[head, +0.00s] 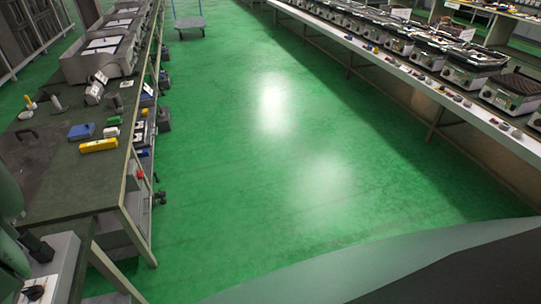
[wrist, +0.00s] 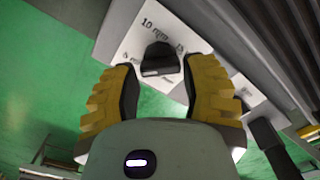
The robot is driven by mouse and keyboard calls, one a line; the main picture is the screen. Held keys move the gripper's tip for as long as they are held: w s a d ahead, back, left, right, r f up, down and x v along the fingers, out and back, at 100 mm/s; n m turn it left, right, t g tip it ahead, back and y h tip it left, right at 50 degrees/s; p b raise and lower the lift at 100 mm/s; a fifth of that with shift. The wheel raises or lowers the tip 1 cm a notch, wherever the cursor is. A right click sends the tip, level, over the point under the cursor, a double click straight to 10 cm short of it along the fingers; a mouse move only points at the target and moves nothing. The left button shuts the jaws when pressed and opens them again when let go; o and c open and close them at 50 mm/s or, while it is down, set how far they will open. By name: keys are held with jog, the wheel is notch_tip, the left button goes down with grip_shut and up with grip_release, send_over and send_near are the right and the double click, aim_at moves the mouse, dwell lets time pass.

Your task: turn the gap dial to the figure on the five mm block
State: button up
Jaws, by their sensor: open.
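In the wrist view, my gripper (wrist: 160,68) is open, with its yellow fingers and dark inner pads to either side of a black dial knob (wrist: 158,56). A gap shows between each pad and the knob. The knob sits on a white plate (wrist: 185,22) printed "10 mm" at the upper left and what looks like "15" on the right. A further mark at the left is partly cut off by a finger. In the head view, a yellow block (head: 99,145) and a blue block (head: 81,131) lie on the left bench. I cannot read any figure on them.
The left bench (head: 60,205) also holds a small green piece (head: 114,121), white pieces and grey machines (head: 100,60) further back. A long bench (head: 400,62) with several devices runs along the right. The green floor between is clear up to a trolley (head: 190,24).

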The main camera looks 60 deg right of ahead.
jog(key=shift+w+d+r, duration=0.1)
jog(key=shift+r, duration=3.3)
notch_tip(320, 180, up, 7)
jog(key=p, duration=0.2)
jog(key=shift+f, duration=0.2)
